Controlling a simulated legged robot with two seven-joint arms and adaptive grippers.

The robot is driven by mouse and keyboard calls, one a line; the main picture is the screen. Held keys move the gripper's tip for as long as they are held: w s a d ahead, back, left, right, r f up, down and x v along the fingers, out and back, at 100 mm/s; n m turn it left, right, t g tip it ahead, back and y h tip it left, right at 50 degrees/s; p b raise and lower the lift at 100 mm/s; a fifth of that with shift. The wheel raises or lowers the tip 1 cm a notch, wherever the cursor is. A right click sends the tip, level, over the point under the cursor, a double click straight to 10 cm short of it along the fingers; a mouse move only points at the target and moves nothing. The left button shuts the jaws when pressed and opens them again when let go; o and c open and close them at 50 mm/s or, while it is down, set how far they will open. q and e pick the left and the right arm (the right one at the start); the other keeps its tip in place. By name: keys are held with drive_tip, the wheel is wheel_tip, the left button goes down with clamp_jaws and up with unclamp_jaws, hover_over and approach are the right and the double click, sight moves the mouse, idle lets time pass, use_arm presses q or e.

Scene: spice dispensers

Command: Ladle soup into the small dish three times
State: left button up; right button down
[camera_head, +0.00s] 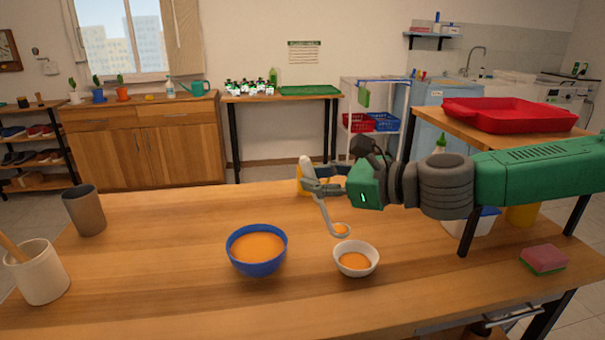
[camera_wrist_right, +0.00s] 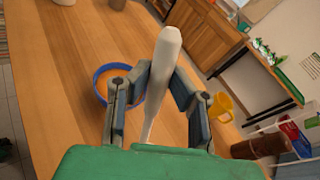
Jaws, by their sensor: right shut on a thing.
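My right gripper (camera_head: 316,180) is shut on the grey ladle (camera_head: 326,214) by its pale handle. The handle stands between the fingers in the right wrist view (camera_wrist_right: 165,62). The ladle's bowl hangs low with orange soup in it, just behind the small white dish (camera_head: 372,270); I cannot tell whether they touch. The small dish holds some orange soup. The blue bowl (camera_head: 257,268) of orange soup stands to its left; part of it also shows in the right wrist view (camera_wrist_right: 98,82). My left gripper is not in view.
A yellow mug (camera_wrist_right: 222,105) stands behind my right gripper. A grey cup (camera_head: 85,211) and a cream crock (camera_head: 40,273) with a wooden handle stand at the left. A pink sponge (camera_head: 544,259) lies at the right. The table between cup and blue bowl is clear.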

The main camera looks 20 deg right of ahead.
drive_tip(key=s+d+f+b, duration=0.3)
drive_tip(key=d+f, duration=0.1)
drive_tip(key=f, duration=0.1)
drive_tip(key=w+f+m+g+h+p, duration=0.1)
drive_tip(key=w+f+m+g+p, duration=0.5)
drive_tip(key=w+g+p, duration=0.7)
wheel_tip(320, 180, down, 2)
drive_tip(key=w+d+p, duration=0.1)
drive_tip(key=w+p, duration=0.1)
drive_tip(key=p, duration=0.1)
drive_tip(key=shift+w+f+g, duration=0.15)
drive_tip(key=shift+g, duration=0.15)
idle(3.7)
